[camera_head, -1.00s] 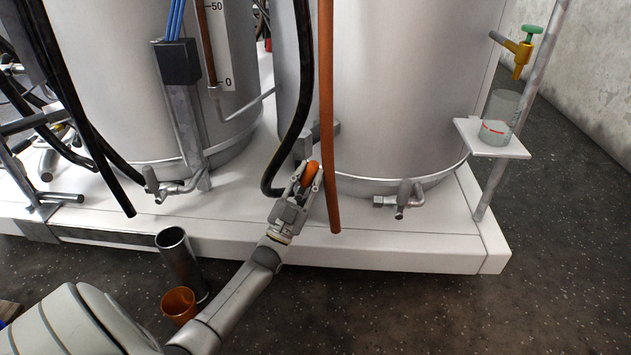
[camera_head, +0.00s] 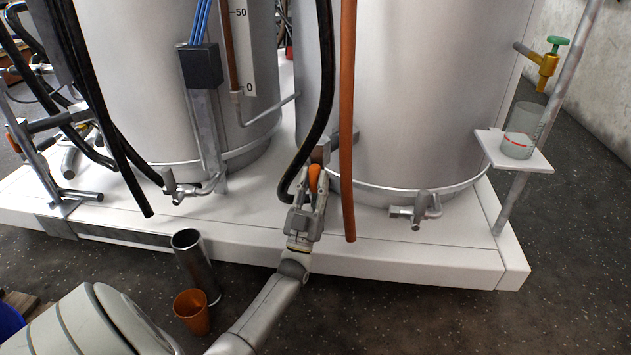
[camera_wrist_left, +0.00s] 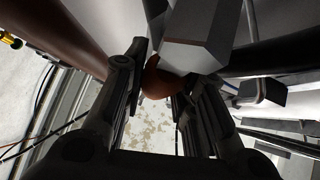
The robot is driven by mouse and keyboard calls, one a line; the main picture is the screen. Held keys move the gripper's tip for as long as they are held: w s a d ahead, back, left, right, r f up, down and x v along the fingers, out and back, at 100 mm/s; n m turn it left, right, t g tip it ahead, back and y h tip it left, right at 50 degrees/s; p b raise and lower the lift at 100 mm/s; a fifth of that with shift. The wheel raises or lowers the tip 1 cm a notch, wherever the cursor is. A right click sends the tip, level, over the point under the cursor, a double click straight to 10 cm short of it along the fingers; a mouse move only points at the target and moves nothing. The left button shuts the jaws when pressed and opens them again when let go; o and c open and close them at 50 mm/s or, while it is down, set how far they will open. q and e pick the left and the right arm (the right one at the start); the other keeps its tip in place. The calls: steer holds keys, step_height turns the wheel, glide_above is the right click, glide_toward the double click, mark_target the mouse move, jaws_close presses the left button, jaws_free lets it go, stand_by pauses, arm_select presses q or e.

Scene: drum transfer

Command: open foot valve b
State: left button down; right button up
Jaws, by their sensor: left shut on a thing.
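My left gripper (camera_head: 313,190) is between the two drums, low above the white platform. It is shut on an orange rounded handle (camera_head: 315,177) at a small grey valve block (camera_head: 320,154). In the left wrist view the orange handle (camera_wrist_left: 158,80) sits between the fingers, with the pale block (camera_wrist_left: 195,35) just beyond it. Two other small valves show at the drum feet: one at the left drum (camera_head: 180,187) and one at the right drum (camera_head: 418,211). No label tells which valve is b. My right gripper does not show.
A black hose (camera_head: 325,100) hangs close left of the gripper and an orange hose (camera_head: 347,120) close right. A metal cylinder (camera_head: 197,265) and an orange cup (camera_head: 192,312) stand on the floor. A beaker (camera_head: 522,130) stands on a small shelf (camera_head: 540,162) at right.

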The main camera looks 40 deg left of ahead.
arm_select(q)
steer(key=shift+a+f, duration=0.1)
steer(key=c, duration=1.2)
jaws_free()
steer(key=shift+o, duration=0.2)
steer(key=shift+s, duration=0.1)
steer(key=v, duration=1.2)
